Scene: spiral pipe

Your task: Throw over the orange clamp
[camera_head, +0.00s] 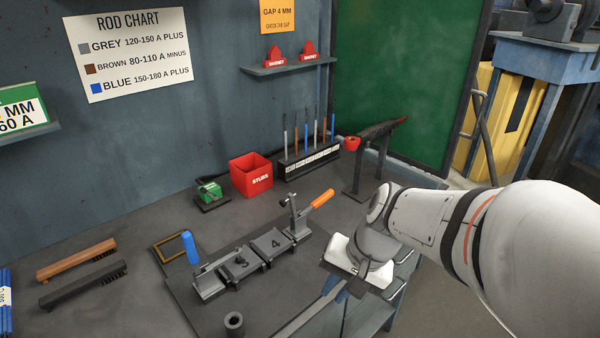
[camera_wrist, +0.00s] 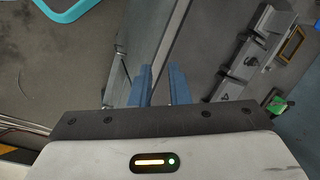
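The orange clamp (camera_head: 321,199) has a bright orange handle on a dark metal mount. It stands at the right end of the grey fixture, beside the plate marked 4, and its handle points up to the right. A second clamp with a blue handle (camera_head: 190,248) stands upright at the fixture's left end. My gripper (camera_head: 338,288) is right of and in front of the fixture, over the table edge, apart from the orange clamp. In the wrist view its blue fingers (camera_wrist: 159,82) are apart with nothing between them. I cannot pick out the orange handle there.
The grey fixture (camera_head: 232,268) also shows in the wrist view (camera_wrist: 245,62). A red bin (camera_head: 251,176), a rod rack (camera_head: 309,160) and a black-and-red tool on a stand (camera_head: 376,133) are behind. Two brushes (camera_head: 77,259) lie left. A dark cylinder (camera_head: 234,323) is in front.

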